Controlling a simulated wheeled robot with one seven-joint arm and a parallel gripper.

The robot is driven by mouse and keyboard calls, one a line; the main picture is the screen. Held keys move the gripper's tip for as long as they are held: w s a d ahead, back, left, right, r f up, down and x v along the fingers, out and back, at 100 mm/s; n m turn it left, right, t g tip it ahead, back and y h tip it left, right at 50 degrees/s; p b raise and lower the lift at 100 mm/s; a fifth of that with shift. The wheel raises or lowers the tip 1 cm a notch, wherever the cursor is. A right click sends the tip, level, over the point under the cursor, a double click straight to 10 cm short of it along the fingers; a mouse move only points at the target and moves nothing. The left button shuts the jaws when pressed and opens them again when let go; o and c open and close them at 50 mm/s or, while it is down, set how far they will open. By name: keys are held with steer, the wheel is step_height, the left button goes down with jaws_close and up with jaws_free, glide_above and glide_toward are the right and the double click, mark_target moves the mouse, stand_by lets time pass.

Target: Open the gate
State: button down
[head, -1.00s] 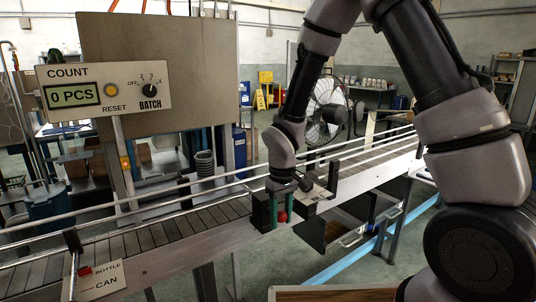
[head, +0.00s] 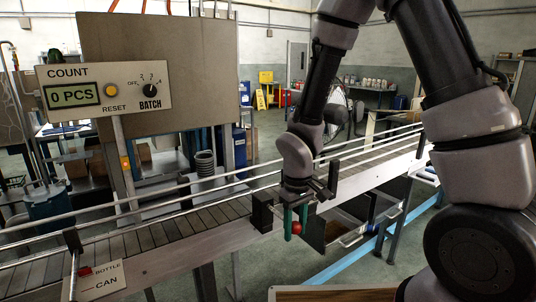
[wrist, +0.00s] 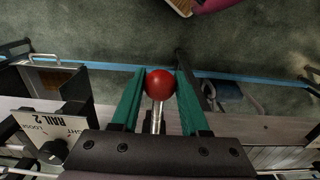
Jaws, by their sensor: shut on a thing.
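My gripper (head: 295,222) has green fingers and is at the near side of the conveyor, right of a black block (head: 262,213). It is shut on a red ball knob (head: 297,228), which sits between the fingertips. In the wrist view, the red knob (wrist: 160,84) tops a metal rod between the green fingers (wrist: 160,98). The rod's lower end is hidden behind the gripper body. I cannot make out the gate itself or how far it is open.
The slatted conveyor (head: 142,240) with metal guide rails runs across the view. A batch-counter panel (head: 104,88) reads 0 PCS. A BOTTLE/CAN plate (head: 100,280) is at lower left. A RAIL 2 plate (wrist: 50,128) shows in the wrist view. Open drawers (head: 345,232) lie below the conveyor.

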steer(key=shift+s+d, duration=0.5)
steer(key=shift+s, duration=0.25)
steer(key=shift+s+d, duration=0.5)
steer(key=shift+s, duration=0.25)
steer(key=shift+c, duration=2)
jaws_free()
step_height(320, 180, up, 7)
